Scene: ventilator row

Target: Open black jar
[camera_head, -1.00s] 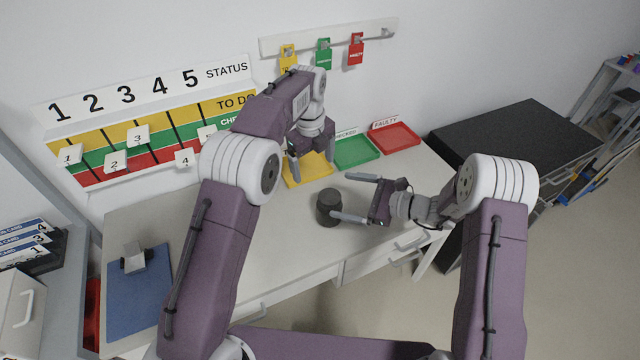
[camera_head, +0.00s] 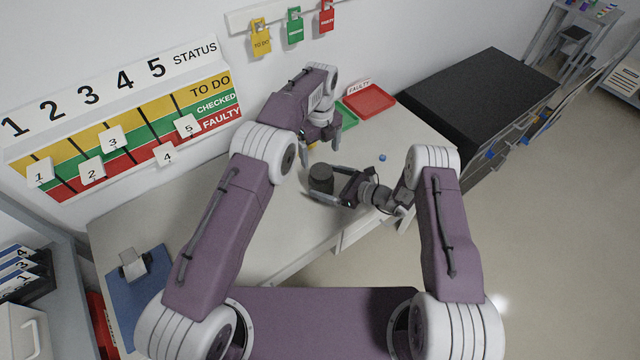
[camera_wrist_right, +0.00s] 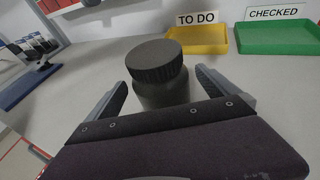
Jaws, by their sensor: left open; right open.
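The black jar (camera_head: 321,180) stands upright on the light grey table with its ribbed lid on. It also shows in the right wrist view (camera_wrist_right: 160,78), in the middle between my right fingers. My right gripper (camera_head: 328,186) is open, low over the table, with one finger on each side of the jar; I cannot tell whether they touch it. My left gripper (camera_head: 319,148) is open and points down behind the jar, higher than it and apart from it. It holds nothing that I can see.
The yellow TO DO tray (camera_wrist_right: 197,40) lies behind the jar, mostly hidden in the head view. The green CHECKED tray (camera_wrist_right: 280,37) and red FAULTY tray (camera_head: 370,101) are to its right. A small blue object (camera_head: 382,158) lies on the table.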

